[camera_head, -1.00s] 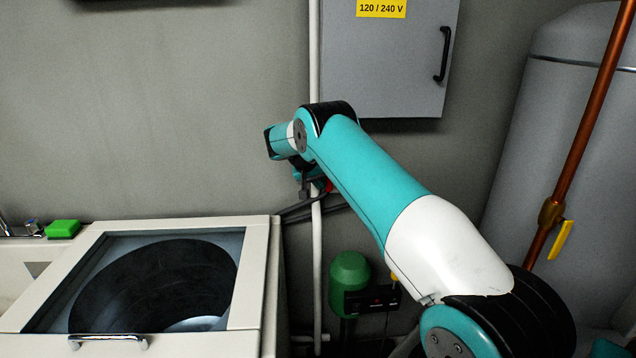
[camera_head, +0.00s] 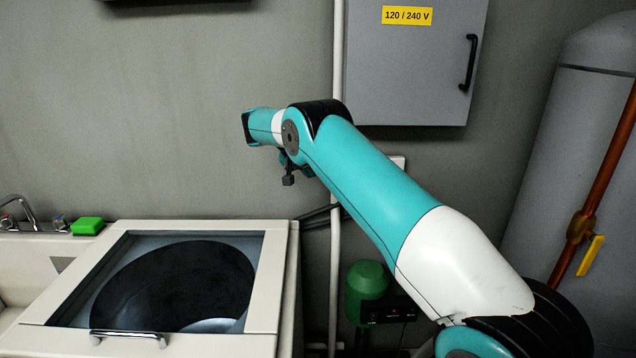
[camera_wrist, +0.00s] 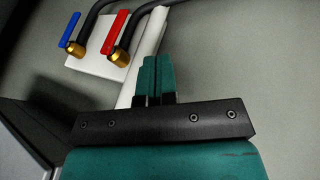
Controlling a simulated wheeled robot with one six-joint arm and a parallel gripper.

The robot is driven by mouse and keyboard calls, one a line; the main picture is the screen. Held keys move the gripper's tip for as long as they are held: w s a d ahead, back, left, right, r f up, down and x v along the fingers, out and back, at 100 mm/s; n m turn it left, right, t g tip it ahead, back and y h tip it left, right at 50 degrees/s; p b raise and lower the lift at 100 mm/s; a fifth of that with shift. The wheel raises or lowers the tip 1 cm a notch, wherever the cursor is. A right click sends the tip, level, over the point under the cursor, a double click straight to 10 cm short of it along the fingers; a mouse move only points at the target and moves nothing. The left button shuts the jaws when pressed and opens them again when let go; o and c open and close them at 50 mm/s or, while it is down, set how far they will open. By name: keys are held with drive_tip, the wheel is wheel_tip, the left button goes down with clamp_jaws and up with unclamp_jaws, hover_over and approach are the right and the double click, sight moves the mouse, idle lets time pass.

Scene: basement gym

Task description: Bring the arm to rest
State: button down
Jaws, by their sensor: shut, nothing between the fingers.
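My arm reaches across the head view from the lower right to the upper middle, in front of the grey wall. In the wrist view my gripper (camera_wrist: 155,76) shows its two teal fingers side by side, shut and empty. Beyond the fingertips are a white pipe, a red valve handle (camera_wrist: 115,32) and a blue valve handle (camera_wrist: 70,30). In the head view the gripper's fingers are largely hidden by the wrist.
A washer with a glass lid (camera_head: 170,285) stands at the lower left. A green sponge (camera_head: 87,226) lies by a sink tap (camera_head: 28,212). A grey electrical box (camera_head: 415,70) hangs behind the arm. A grey tank (camera_head: 565,140) and copper pipe (camera_head: 608,165) stand right.

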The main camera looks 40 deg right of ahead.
drive_tip(key=s+a+r+n+t+y, duration=0.2)
drive_tip(key=a+r+n, duration=0.3)
drive_tip(key=a+r, duration=0.45)
drive_tip(key=s+a+n+y+b, duration=0.1)
drive_tip(key=s+a+n, duration=0.1)
drive_tip(key=s+a, duration=0.3)
drive_tip(key=s+a+n+y, duration=0.2)
drive_tip(key=s+a, duration=0.1)
drive_tip(key=a, duration=0.4)
drive_tip(key=s+a+n+y, duration=0.2)
drive_tip(key=s+a, duration=0.3)
drive_tip(key=s, duration=0.5)
drive_tip(key=s+a+n+g+y, duration=0.1)
drive_tip(key=s+a, duration=0.4)
drive_tip(key=s, duration=0.6)
drive_tip(key=s+a+n+g+y+b, duration=0.1)
drive_tip(key=s+a, duration=0.4)
drive_tip(key=s, duration=0.6)
drive_tip(key=f+n+y, duration=0.1)
drive_tip(key=n, duration=0.1)
drive_tip(key=shift+s+a+n+y, duration=0.2)
drive_tip(key=shift+n+y, duration=0.1)
drive_tip(key=shift+y, duration=0.1)
